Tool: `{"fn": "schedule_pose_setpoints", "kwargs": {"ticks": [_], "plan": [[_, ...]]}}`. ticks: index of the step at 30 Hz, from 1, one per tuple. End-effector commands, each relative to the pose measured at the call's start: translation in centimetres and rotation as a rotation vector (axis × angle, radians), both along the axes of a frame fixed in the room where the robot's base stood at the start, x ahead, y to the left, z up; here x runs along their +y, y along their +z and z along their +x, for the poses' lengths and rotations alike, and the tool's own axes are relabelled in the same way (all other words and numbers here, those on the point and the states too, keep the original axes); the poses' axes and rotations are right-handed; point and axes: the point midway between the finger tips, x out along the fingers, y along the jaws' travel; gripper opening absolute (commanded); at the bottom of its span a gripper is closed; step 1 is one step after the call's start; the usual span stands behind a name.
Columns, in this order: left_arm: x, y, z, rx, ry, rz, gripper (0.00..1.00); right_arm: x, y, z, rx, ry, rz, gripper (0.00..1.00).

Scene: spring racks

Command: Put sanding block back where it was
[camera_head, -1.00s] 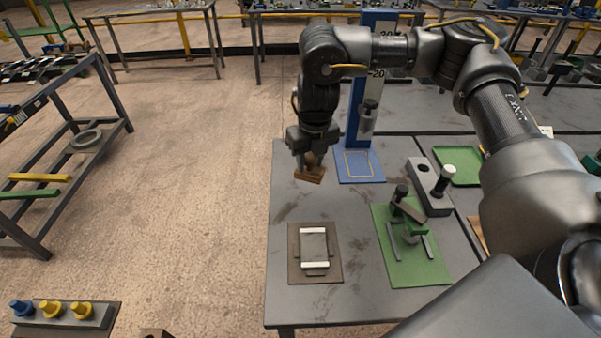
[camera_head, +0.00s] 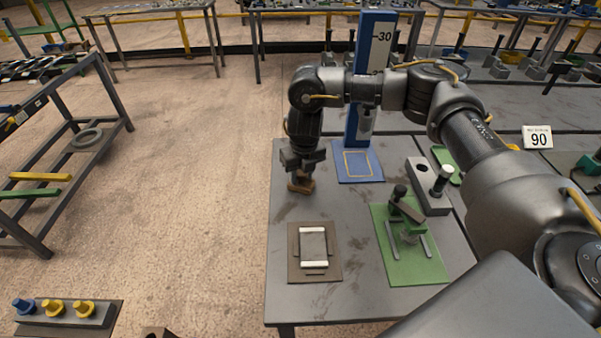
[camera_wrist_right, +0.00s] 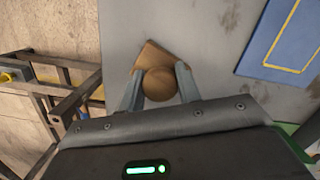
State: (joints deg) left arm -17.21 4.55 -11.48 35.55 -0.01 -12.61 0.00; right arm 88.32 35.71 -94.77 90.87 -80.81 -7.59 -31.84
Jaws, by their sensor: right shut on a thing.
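The sanding block (camera_head: 302,186) is a brown wooden block with a round knob on top. It also shows in the right wrist view (camera_wrist_right: 158,72), with its knob between the fingers. My right gripper (camera_head: 301,174) points down and is shut on the knob. The right wrist view shows its two fingertips (camera_wrist_right: 158,88) on either side of the knob. The block is at the table's left side, left of the blue plate; whether it touches the table I cannot tell. My left gripper is not in view.
A blue plate (camera_head: 370,172) with a yellow outline stands before a blue post (camera_head: 353,120). A brown board (camera_head: 293,262) with a framed grey pad lies nearer. A green fixture board (camera_head: 430,268) and a grey block (camera_head: 420,177) stand to the right. The table's left edge is close to the gripper.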

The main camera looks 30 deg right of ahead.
Motion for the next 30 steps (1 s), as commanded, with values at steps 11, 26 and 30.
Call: {"fn": "schedule_pose_setpoints", "kwargs": {"ticks": [11, 26, 30], "plan": [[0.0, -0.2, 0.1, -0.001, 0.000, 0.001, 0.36, 0.0, -0.3, 0.0, 0.001, 0.000, 0.001, 0.51], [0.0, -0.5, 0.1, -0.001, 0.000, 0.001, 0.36, 0.1, 2.2, -0.2, -0.004, 0.001, 0.003, 0.55], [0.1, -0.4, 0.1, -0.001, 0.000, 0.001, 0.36, 0.1, 5.4, -0.5, -0.006, 0.003, 0.000, 0.55]]}}
